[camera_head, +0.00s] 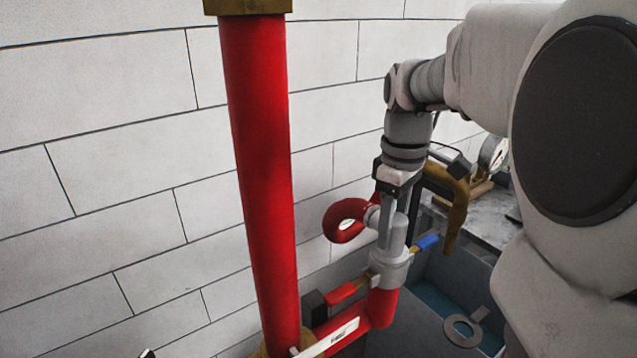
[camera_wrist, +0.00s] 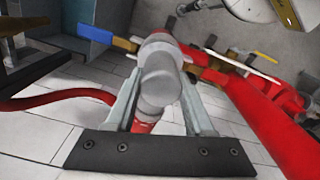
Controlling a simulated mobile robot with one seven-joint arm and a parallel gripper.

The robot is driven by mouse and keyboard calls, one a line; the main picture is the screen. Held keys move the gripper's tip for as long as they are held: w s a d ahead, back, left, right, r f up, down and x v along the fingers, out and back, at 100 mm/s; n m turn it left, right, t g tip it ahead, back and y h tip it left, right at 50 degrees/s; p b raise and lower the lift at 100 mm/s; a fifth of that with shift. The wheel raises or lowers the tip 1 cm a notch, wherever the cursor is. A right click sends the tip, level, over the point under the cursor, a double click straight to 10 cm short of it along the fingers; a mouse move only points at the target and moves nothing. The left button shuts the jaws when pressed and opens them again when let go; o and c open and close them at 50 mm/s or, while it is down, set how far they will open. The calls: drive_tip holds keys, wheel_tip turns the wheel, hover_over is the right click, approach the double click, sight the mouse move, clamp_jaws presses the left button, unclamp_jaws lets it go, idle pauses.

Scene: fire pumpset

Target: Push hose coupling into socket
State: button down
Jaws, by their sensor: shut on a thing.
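The grey hose coupling (camera_head: 398,232) stands nearly upright between the fingers of my gripper (camera_head: 388,230), which is shut on it. In the wrist view the coupling (camera_wrist: 160,90) lies between the two grey fingers. The red hose (camera_head: 343,220) loops out to the left of the coupling and also trails left in the wrist view (camera_wrist: 60,98). The light grey socket (camera_head: 391,266) tops the red elbow pipe, directly below the coupling. In the head view the coupling meets the socket's top with no clear gap. How deep it sits inside cannot be told.
A thick red vertical pipe (camera_head: 262,180) stands left of my gripper. A red-handled valve (camera_head: 345,292) and a blue-handled lever (camera_head: 427,242) flank the socket. A brass-coloured bent part (camera_head: 456,205) and a gauge (camera_head: 492,152) are to the right. A tiled wall is behind.

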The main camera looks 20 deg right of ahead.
drive_tip(key=shift+c, duration=1)
unclamp_jaws()
wheel_tip(320, 180, up, 18)
drive_tip(key=p, duration=0.2)
drive_tip(key=shift+f, duration=0.25)
drive_tip(key=s+a+f+m+t, duration=0.2)
drive_tip(key=s+a+f, duration=0.3)
drive_tip(key=f, duration=0.3)
drive_tip(key=s+a+f+m+t, duration=0.3)
drive_tip(key=s+a+f+m, duration=0.2)
drive_tip(key=s+f, duration=0.2)
drive_tip(key=shift+s+a+f+t, duration=0.25)
drive_tip(key=shift+a+f+t, duration=0.05)
drive_tip(key=shift+f, duration=0.05)
